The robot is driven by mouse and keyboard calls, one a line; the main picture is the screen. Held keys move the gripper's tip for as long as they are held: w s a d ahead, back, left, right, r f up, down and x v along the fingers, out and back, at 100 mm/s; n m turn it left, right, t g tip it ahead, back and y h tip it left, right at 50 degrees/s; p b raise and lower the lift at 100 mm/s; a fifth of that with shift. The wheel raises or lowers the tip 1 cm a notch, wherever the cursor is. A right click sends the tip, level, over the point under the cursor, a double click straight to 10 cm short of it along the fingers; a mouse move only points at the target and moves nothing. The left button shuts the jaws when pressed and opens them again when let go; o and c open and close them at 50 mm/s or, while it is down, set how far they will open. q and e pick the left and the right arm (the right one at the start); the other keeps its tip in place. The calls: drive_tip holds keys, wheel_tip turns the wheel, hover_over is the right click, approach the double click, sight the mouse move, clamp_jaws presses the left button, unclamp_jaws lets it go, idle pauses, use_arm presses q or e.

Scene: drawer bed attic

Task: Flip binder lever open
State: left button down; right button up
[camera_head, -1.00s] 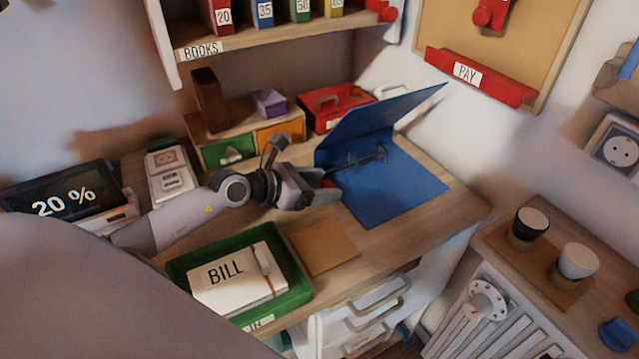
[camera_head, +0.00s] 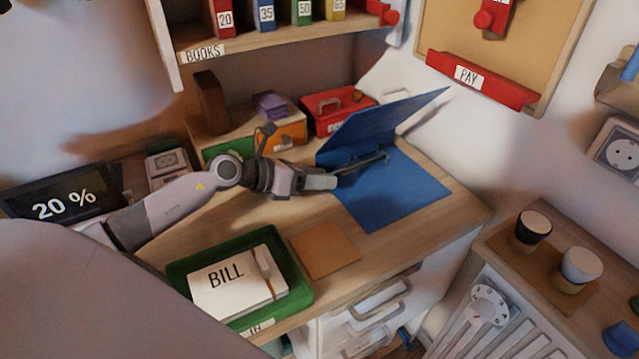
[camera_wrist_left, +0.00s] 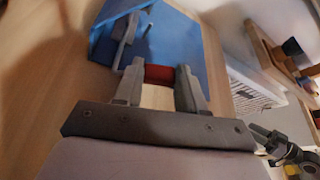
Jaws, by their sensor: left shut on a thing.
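The blue binder (camera_head: 400,190) lies open on the desk, its cover raised and leaning back at the rear. Its metal mechanism with the lever (camera_head: 372,160) shows near the fold. My left gripper (camera_head: 334,182) is at the binder's left edge, shut on the lever's end. In the left wrist view, a red piece (camera_wrist_left: 159,74) sits between the fingertips, with the binder (camera_wrist_left: 172,45) beyond. The fingers hide much of the lever's near end.
A green tray (camera_head: 306,292) with a BILL stack (camera_head: 235,285) and a brown square (camera_head: 325,249) lie in front. Small drawers (camera_head: 285,135) and a red box (camera_head: 338,108) stand behind. A bookshelf (camera_head: 270,40) hangs above. Desk around the forearm is partly clear.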

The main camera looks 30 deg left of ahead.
use_arm(q)
drive_tip(key=shift+w+a+r+n+h+b, duration=0.3)
drive_tip(key=shift+a+r+n+h, duration=0.25)
drive_tip(key=shift+n, duration=0.35)
drive_tip(key=shift+f, duration=0.1)
drive_tip(key=c, duration=0.6)
unclamp_jaws()
drive_tip(key=shift+c, duration=0.2)
drive_tip(key=v, duration=0.5)
drive_tip(key=shift+s+a, duration=0.25)
drive_tip(key=shift+s+a+r, duration=0.35)
drive_tip(key=shift+s+a, duration=0.1)
